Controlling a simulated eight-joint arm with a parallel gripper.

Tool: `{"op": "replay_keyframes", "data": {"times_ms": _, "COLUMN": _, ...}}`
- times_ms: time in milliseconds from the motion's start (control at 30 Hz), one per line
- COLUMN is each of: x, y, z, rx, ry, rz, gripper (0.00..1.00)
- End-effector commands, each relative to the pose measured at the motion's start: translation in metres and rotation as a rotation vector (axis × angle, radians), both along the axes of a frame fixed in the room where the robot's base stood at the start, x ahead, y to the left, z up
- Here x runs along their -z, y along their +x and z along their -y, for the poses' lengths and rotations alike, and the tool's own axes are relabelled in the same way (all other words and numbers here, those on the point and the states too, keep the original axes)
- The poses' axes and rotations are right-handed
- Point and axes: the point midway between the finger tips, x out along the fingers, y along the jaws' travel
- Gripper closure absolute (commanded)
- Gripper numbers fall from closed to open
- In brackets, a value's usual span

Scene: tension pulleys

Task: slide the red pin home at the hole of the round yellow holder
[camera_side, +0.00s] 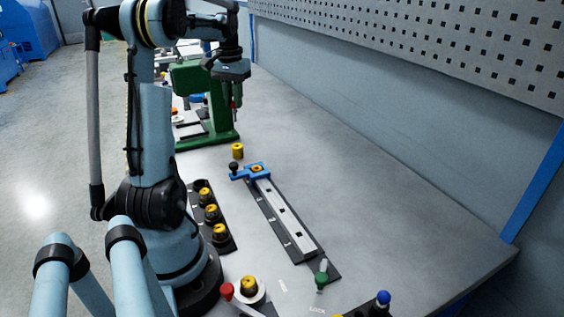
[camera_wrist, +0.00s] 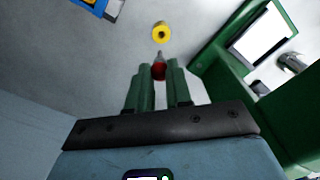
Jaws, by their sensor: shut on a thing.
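My gripper (camera_side: 236,92) is shut on the red pin (camera_wrist: 159,71). In the wrist view the pin sits between the green fingers (camera_wrist: 158,82), its grey tip pointing away from me. In the side view the red pin (camera_side: 237,103) hangs upright above the table. The round yellow holder (camera_side: 237,151) stands on the table below and is apart from the pin. In the wrist view the holder (camera_wrist: 162,32) is a yellow ring with a dark hole, just beyond the pin's tip. How deep the hole is cannot be seen.
A green press-like stand (camera_side: 193,90) rises close behind and left of the pin. A rail with a blue clamp (camera_side: 257,171) lies nearer the camera. A dark rack (camera_side: 228,238) holds several yellow parts. The table right of the holder is clear up to the wall.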

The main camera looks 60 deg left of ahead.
Motion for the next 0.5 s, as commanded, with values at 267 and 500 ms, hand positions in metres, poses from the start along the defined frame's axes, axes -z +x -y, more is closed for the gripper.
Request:
{"op": "replay_keyframes", "data": {"times_ms": 267, "x": 0.014, "y": -0.002, "z": -0.002, "rx": -0.005, "ry": 0.000, "rz": 0.000, "gripper": 1.00}}
{"op": "replay_keyframes", "data": {"times_ms": 500, "x": 0.036, "y": -0.002, "z": -0.002, "rx": -0.005, "ry": 0.000, "rz": 0.000, "gripper": 1.00}}
